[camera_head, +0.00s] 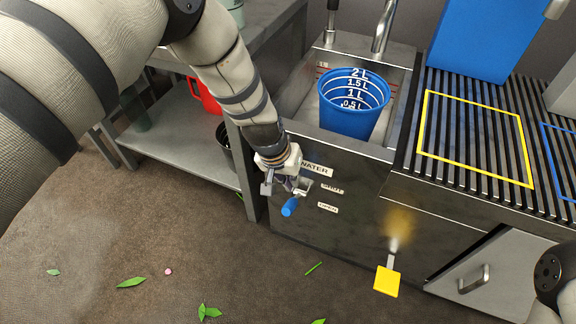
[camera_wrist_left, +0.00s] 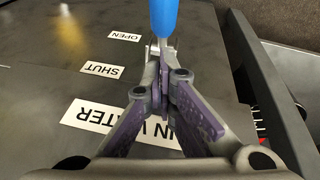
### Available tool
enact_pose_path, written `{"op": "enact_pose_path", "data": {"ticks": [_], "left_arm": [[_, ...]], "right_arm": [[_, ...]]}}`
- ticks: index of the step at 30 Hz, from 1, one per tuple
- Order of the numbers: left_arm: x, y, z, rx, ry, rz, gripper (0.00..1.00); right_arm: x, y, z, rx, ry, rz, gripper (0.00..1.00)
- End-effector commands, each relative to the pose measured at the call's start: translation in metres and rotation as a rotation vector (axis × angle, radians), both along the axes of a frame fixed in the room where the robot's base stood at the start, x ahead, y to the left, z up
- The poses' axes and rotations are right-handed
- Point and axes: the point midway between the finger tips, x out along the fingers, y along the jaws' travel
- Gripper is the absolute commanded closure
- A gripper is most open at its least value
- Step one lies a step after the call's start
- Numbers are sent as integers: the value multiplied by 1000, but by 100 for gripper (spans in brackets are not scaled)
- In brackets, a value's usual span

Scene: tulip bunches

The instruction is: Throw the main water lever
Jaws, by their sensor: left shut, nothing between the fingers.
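The main water lever has a blue handle (camera_head: 289,207) and sits on the dark cabinet front (camera_head: 350,222), beside labels reading WATER, SHUT and OPEN. The handle points down and to the left, below the SHUT label (camera_head: 332,188) and near the height of the OPEN label (camera_head: 327,208). My left gripper (camera_head: 291,188) is just above the handle, its fingers closed together with nothing between them. In the left wrist view the blue handle (camera_wrist_left: 164,18) lies just beyond the closed fingertips. I cannot tell whether they touch. My right gripper is not visible; only part of that arm shows at the lower right.
A blue measuring bucket (camera_head: 347,122) stands in the sink above the cabinet. A yellow pedal or tag (camera_head: 387,281) sticks out lower on the front. A grey shelf (camera_head: 190,150) with a red can (camera_head: 205,95) stands at left. Leaves lie on the open floor.

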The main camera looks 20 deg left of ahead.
Motion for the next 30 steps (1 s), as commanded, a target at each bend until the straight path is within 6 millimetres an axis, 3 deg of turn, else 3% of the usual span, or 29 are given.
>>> {"op": "enact_pose_path", "data": {"ticks": [6,30], "left_arm": [[-9,-3,-16,0,-4,1,100],[-8,-4,-21,-3,-76,2,100]], "right_arm": [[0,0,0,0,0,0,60],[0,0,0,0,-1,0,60]]}}
